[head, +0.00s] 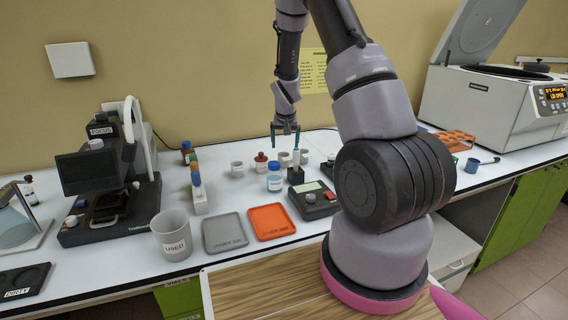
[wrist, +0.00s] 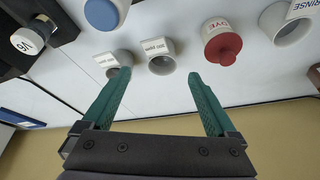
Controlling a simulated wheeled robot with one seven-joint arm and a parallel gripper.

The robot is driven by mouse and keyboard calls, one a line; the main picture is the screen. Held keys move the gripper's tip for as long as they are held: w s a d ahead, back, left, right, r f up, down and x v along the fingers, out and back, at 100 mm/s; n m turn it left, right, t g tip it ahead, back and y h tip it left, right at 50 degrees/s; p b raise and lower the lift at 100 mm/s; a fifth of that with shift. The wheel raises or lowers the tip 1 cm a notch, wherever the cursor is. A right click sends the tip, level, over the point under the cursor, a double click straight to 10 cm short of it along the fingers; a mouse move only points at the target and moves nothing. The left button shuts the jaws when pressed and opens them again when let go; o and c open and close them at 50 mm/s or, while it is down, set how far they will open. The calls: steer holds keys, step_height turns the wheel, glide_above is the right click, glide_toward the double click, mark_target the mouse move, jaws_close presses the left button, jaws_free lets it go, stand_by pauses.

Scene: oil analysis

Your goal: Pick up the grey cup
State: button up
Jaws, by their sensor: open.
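Several small pale grey cups stand at the back of the bench. Two are close together, the left (head: 284,159) and the right (head: 303,157) in the head view; the wrist view shows them as two labelled cups, one (wrist: 161,65) between the fingers and one (wrist: 119,58) by the left fingertip. A third, wider cup labelled RINSE (wrist: 288,25) also shows in the head view (head: 237,169). My gripper (head: 285,127) is open and empty above the close pair, pointing down; its fingers also show in the wrist view (wrist: 160,74).
A red-topped DYE bottle (wrist: 222,45) stands between RINSE and the pair. A blue-lidded jar (head: 274,182) stands in front. A grey USED bin (head: 173,238), grey tray (head: 224,232) and orange tray (head: 271,221) are nearer. The wall (head: 220,60) is close behind.

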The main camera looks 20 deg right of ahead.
mark_target(283, 158)
steer(key=x, duration=0.9)
steer(key=shift+w+a+f, duration=0.2)
steer(key=c, duration=1.4)
